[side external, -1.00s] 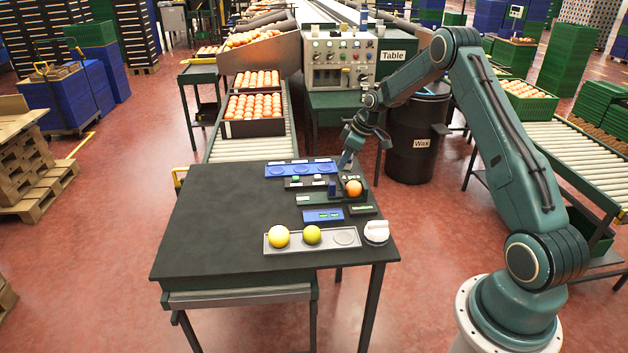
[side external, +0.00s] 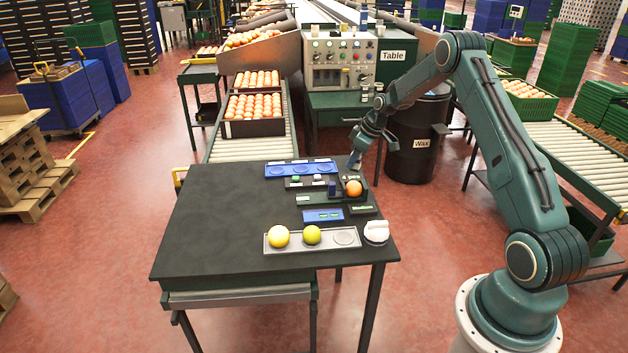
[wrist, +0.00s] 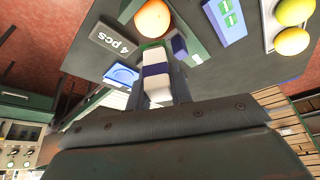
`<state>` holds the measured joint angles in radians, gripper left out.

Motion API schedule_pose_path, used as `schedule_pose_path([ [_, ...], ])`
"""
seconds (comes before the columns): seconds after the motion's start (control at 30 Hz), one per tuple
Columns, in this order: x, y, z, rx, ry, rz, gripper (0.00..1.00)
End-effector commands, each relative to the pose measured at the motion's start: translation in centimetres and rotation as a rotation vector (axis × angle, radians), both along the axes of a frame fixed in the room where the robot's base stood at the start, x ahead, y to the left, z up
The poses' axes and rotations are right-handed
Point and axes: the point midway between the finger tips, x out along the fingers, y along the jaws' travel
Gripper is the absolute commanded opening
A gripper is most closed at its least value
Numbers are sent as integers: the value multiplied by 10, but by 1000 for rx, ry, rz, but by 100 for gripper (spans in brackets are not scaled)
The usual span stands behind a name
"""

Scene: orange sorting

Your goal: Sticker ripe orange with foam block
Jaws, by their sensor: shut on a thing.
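A blue plate with green stickers (side external: 323,215) lies in front of the orange. Two yellowish fruits (side external: 279,237) (side external: 312,235) sit in a grey tray (side external: 346,247), whose right recess is empty.
A small dark blue block (side external: 332,188) stands left of the orange. A blue tray with round recesses (side external: 300,170) lies at the back. A white item (side external: 376,231) rests at the right edge. The table's left side (side external: 215,220) is clear.

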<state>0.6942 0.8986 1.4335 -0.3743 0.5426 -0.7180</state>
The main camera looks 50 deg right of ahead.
Motion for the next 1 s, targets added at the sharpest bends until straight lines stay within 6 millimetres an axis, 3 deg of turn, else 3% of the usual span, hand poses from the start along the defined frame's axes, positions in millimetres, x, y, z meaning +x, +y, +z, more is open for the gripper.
schedule_pose_path([
  [0.5, 0, 0, -34, 0, 0, 0, 0],
  [1.0, 0, 0, -39, 0, 0, 1, 0],
])
